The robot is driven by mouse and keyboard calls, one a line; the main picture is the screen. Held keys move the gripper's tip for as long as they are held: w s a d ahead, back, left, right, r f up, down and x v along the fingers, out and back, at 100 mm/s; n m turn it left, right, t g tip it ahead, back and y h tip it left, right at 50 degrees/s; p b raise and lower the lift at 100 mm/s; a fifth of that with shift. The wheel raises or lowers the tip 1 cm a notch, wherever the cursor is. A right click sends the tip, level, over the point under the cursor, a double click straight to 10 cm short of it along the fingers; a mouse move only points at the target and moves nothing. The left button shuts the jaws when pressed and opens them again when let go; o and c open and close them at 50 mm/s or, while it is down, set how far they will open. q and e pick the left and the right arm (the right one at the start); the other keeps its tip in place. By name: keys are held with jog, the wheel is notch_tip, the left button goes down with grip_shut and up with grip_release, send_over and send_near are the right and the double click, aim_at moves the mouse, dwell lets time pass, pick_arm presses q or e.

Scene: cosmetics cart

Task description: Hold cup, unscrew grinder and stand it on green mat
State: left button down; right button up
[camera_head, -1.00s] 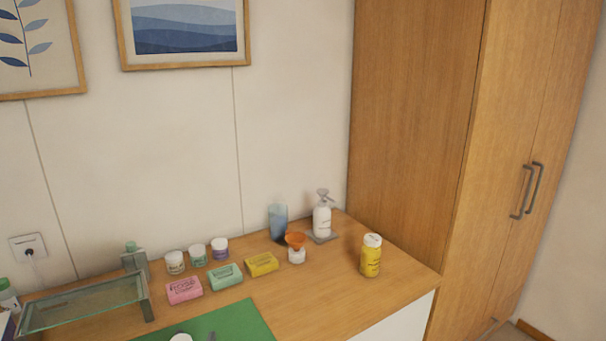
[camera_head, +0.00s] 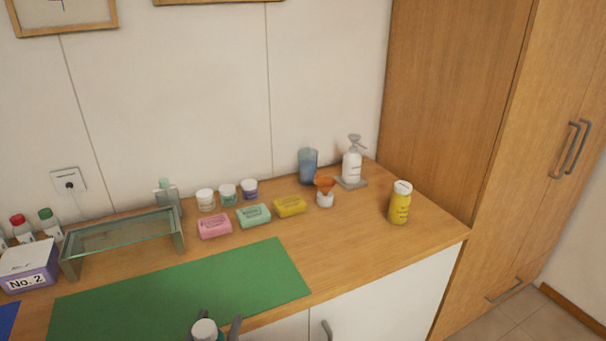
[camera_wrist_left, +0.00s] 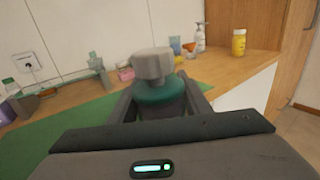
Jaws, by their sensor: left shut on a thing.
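My left gripper (camera_head: 215,332) is at the bottom edge of the head view, near the front edge of the green mat (camera_head: 200,285). In the left wrist view its jaws are shut on a teal cup (camera_wrist_left: 162,92). A light grey grinder (camera_wrist_left: 153,64) sits on top of the cup, upright. In the head view the grinder's pale top (camera_head: 204,328) shows between the dark fingers, and the cup is mostly cut off by the frame. The green mat is bare where it shows. My right gripper is in neither view.
Behind the mat are pink (camera_head: 214,225), mint (camera_head: 253,215) and yellow (camera_head: 290,205) soap boxes and small jars. A glass shelf (camera_head: 125,238) stands left. A yellow bottle (camera_head: 399,202) and a pump bottle (camera_head: 352,164) stand right. The cart's front right top is clear.

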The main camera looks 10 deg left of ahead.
pick_arm(q)
jog(key=w+d+m+g+h, duration=0.2)
jog(key=w+d+m+h, duration=0.1)
jog(key=d, duration=0.4)
jog(key=w+d+m+g+h, duration=0.2)
jog(key=w+d+m+h, duration=0.2)
jog(key=d+h, duration=0.4)
jog(key=shift+f+m+h, duration=0.25)
jog(key=shift+m+h, duration=0.05)
jog(key=shift+m, duration=0.2)
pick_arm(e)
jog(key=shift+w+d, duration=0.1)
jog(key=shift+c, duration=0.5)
